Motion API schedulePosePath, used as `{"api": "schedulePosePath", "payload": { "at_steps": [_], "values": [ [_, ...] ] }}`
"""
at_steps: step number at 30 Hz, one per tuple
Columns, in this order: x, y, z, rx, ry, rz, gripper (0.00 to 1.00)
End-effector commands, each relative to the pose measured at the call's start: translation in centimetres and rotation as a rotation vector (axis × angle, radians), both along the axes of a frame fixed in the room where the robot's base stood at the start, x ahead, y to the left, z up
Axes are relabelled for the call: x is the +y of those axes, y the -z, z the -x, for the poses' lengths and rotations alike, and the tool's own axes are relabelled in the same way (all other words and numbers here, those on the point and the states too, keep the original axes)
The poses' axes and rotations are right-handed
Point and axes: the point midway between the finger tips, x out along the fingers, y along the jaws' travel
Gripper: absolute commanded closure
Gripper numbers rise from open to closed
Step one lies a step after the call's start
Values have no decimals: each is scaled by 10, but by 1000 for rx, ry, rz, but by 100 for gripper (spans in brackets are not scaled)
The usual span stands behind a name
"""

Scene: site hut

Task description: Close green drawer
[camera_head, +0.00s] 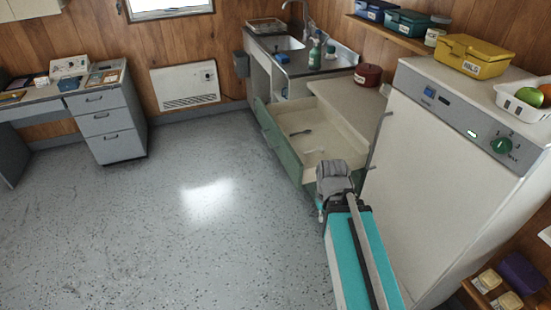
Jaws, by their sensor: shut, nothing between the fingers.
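The green drawer (276,143) is pulled far out of the cabinet under the worktop, its green front facing left over the floor. Its pale inside shows from above and holds a dark utensil (300,132) and a light one (314,151). My gripper (334,177) is at the end of my teal arm, at the drawer's near front corner. It is shut and empty. The fingers are small and partly hidden, so I cannot tell whether they touch the drawer. My arm and wrist hide the drawer's nearest corner.
A white fridge-like cabinet (440,170) stands close on the right of my arm. A red pot (368,75) is on the worktop (345,103) behind the drawer. A grey desk pedestal (108,125) stands at the left. The floor (170,220) left of the drawer is clear.

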Motion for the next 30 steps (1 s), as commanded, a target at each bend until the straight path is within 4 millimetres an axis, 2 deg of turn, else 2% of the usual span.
{"api": "schedulePosePath", "payload": {
  "at_steps": [11,17,19,23,30],
  "values": [
    [0,1,-1,-1,-1,3,100],
    [-2,14,-12,-22,-15,48,100],
    [7,21,-20,-37,-19,82,100],
    [4,40,-40,-80,-48,172,100],
    [1,72,-92,-195,-136,391,100]
  ]
}}
